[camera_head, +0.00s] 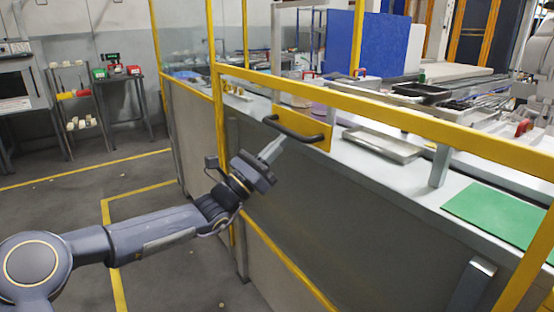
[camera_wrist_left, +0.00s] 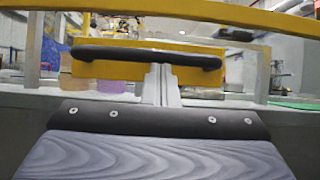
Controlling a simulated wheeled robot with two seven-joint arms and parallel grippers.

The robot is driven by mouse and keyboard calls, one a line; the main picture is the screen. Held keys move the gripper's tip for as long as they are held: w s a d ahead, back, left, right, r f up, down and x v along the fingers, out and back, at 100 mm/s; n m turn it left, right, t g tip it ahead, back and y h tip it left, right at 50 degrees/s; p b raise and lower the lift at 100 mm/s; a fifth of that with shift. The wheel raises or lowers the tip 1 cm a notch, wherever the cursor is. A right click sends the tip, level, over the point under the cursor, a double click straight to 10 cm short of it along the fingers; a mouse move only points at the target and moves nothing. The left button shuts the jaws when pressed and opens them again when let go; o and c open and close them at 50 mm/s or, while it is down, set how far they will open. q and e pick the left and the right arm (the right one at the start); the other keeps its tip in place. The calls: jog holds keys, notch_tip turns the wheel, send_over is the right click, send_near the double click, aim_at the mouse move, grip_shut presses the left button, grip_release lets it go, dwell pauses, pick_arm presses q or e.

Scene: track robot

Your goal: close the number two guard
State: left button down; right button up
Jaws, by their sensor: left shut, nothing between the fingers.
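The guard is a yellow-framed panel (camera_head: 310,82) with a grey lower sheet, standing along the front of a workbench. A yellow plate on it (camera_head: 302,118) carries a black bar handle (camera_head: 293,129), which spans the wrist view as well (camera_wrist_left: 105,53). My left gripper (camera_head: 277,146) is shut and empty, its fingertips just below and very close to the handle. In the wrist view its paired fingers (camera_wrist_left: 161,82) point at the middle of the bar; I cannot tell whether they touch it. I see no number on the guard. My right gripper is out of view.
Behind the guard, the bench holds a metal tray (camera_head: 382,144), a black bin (camera_head: 421,93) and a green mat (camera_head: 497,214). A blue panel (camera_head: 367,44) stands behind. Racks with coloured bins (camera_head: 117,71) stand at the left wall. The floor left of the guard is open.

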pick_arm(q)
notch_tip(320, 180, up, 42)
jog(key=p, duration=2.5)
jog(key=shift+r, duration=0.25)
jog(key=shift+s+a+r, duration=0.1)
jog(key=shift+s+r, duration=0.05)
jog(key=s+a+f+b, duration=0.5)
jog(key=a+f+b, duration=0.2)
jog(key=f, duration=0.4)
jog(key=s+d+f+m+g+y, duration=0.3)
jog(key=s+f+m+g, duration=0.1)
jog(key=s+f+m, duration=0.35)
jog(key=s+d+f+m+g+y, duration=0.2)
jog(key=s+f+m+g+y, duration=0.15)
jog(key=s+f+m, duration=0.35)
jog(key=s+a+f+m+y, duration=0.4)
jog(key=s+a+f, duration=0.4)
jog(key=s+f, duration=0.2)
jog(key=s+a+f+m+g+y, duration=0.1)
jog(key=s+a+f+m+y, duration=0.4)
jog(key=s+a+f, duration=0.3)
notch_tip(320, 180, down, 4)
jog(key=shift+s+a+r+y, duration=0.25)
jog(key=shift+s+y, duration=0.1)
jog(key=shift+s, duration=0.85)
